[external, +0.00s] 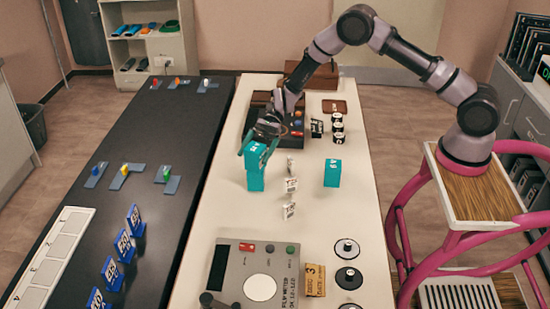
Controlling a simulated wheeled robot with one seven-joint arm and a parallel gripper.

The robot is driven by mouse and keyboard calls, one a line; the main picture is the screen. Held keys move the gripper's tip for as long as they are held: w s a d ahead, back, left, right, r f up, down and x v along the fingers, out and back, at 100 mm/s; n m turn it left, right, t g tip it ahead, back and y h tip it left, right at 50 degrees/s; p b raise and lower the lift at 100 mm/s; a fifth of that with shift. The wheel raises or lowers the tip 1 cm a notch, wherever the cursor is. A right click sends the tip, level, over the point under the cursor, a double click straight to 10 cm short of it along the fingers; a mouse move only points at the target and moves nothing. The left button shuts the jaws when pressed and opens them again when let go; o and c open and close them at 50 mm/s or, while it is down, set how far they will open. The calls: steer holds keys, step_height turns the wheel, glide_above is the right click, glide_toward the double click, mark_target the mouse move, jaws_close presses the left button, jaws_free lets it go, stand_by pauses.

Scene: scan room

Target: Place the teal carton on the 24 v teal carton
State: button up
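An upper teal carton (257,155) with white marking is directly below my gripper (260,143), at the left of the pale table. It looks slightly turned or tilted. A lower teal carton (256,183) shows directly beneath it, and the two look touching or nearly so. My gripper's fingers are on either side of the upper carton's top. I cannot tell whether they press on it. Another teal carton (332,173) with a white label stands upright to the right, apart from the others. The carton labels are too small to read surely.
Small white labelled pieces (290,186) stand between the teal cartons. Black-and-white cylinders (338,128) and a dark device (292,128) are farther back. A grey meter (252,272) and round weights (347,249) lie in front. A dark bench (150,130) adjoins at left.

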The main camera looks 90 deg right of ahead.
steer(key=shift+d+r, duration=0.15)
steer(key=shift+r, duration=0.05)
steer(key=v, duration=1.1)
steer(key=s+a+r+n+g+h, duration=0.1)
steer(key=s+a+r+n+h, duration=0.2)
steer(key=s+a+r+n, duration=0.65)
steer(key=s+a+r+n+g+h, duration=0.1)
steer(key=s+a+r+g+h, duration=0.35)
steer(key=r, duration=1.05)
steer(key=s+a+r+n+t+h, duration=0.1)
steer(key=s+r+n+t, duration=0.2)
steer(key=s, duration=0.9)
steer(key=s+a+r+n+t+h, duration=0.1)
steer(key=s+r+n+t, duration=0.3)
steer(key=s, duration=0.8)
steer(key=shift+n+h, duration=0.55)
